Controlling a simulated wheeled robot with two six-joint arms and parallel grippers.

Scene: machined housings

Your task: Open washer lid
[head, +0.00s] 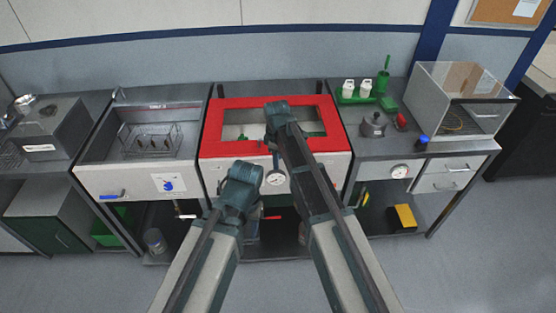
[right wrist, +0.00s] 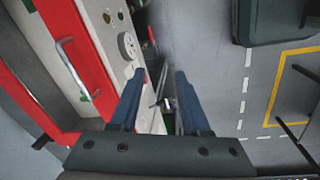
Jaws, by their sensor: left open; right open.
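The washer (head: 328,166) stands in the middle of the bench row, with a pale front panel. Its red-framed lid (head: 228,149) lies flat across the top and looks closed, with a window in it. In the right wrist view, the red lid (right wrist: 62,107) is at the left, with a metal bar handle (right wrist: 72,66) on it. My right gripper (right wrist: 157,80) is open and empty, its fingers apart from the handle. In the head view it appears over the lid (head: 277,108). My left gripper (head: 241,178) is in front of the washer panel; its fingertips are mostly hidden.
A sink unit with a wire rack (head: 150,138) stands left of the washer. To the right are a green tray with white bottles (head: 349,87), a metal pot (head: 373,124) and a clear box (head: 468,88). A dial (head: 276,178) sits on the washer front. The floor in front is clear.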

